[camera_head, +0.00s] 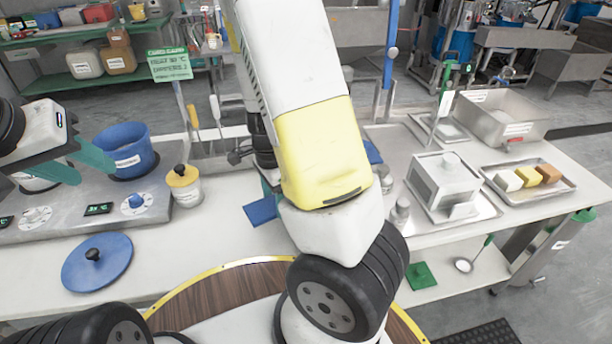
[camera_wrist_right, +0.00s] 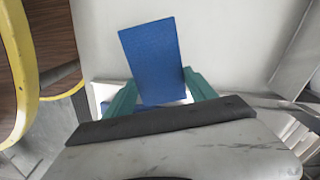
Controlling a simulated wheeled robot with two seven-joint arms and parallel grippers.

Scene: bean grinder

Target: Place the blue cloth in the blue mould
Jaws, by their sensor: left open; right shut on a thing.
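The blue cloth (camera_wrist_right: 152,58) is a flat rectangle held between the teal fingers of my right gripper (camera_wrist_right: 158,98). In the head view, a blue square that looks like this cloth (camera_head: 262,210) shows beside my right arm, over the white table. My right arm hides most of that gripper there. I cannot clearly make out the blue mould; a small blue piece (camera_head: 373,152) shows behind my right arm, mostly hidden, and may be it. My left gripper (camera_head: 97,176) is open and empty, in front of the blue pot.
The blue pot (camera_head: 124,150) stands on the grey stove at the left. A blue lid (camera_head: 97,262) and a yellow-lidded jar (camera_head: 184,184) are on the table. At right are a metal box (camera_head: 450,182), a tray of coloured blocks (camera_head: 528,190) and a steel basin (camera_head: 502,115).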

